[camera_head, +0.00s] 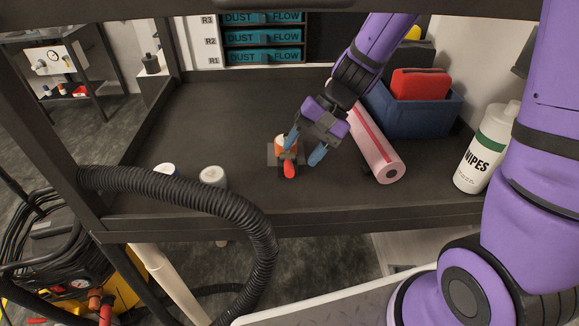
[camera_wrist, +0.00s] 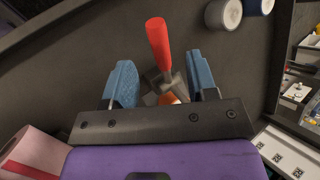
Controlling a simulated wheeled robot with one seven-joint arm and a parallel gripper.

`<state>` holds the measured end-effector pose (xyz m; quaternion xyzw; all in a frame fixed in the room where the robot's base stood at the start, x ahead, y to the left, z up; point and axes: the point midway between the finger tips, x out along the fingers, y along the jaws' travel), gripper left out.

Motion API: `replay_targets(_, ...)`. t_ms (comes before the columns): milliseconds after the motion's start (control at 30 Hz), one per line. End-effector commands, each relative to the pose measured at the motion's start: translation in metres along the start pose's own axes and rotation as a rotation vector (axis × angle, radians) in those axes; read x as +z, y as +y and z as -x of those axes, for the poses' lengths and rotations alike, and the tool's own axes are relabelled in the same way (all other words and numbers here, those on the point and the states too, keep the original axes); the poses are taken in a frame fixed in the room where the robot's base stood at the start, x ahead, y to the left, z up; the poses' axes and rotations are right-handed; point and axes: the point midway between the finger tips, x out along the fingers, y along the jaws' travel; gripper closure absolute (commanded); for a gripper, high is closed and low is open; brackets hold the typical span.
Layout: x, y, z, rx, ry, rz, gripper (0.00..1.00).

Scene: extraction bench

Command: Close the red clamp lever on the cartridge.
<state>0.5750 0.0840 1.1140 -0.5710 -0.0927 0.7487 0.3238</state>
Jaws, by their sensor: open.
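The red clamp lever (camera_head: 289,170) points toward the front of the bench in the head view. In the wrist view the lever (camera_wrist: 158,45) sticks out past my fingertips, with its metal base between the fingers. The orange and white cartridge (camera_head: 281,143) stands upright in a dark clamp base (camera_head: 271,159). Only a bit of orange cartridge (camera_wrist: 168,98) shows in the wrist view, the rest hidden by my gripper. My gripper (camera_head: 304,153) is open with blue fingers, one on each side of the clamp area; it also shows in the wrist view (camera_wrist: 162,75). I cannot tell whether a finger touches the cartridge.
A pink roll (camera_head: 376,148) lies just right of my gripper. A blue bin (camera_head: 420,112) with a red pouch (camera_head: 419,84) and a wipes bottle (camera_head: 485,150) stand further right. Two small jars (camera_head: 213,176) (camera_head: 165,170) and a black hose (camera_head: 200,196) are at the left front.

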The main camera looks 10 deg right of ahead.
Motion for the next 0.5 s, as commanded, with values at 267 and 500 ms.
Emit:
replay_targets(267, 0.000, 0.000, -0.042, 0.000, -0.002, -0.001, 0.47)
replay_targets(500, 0.000, 0.000, -0.053, 0.001, 0.001, 0.000, 0.47)
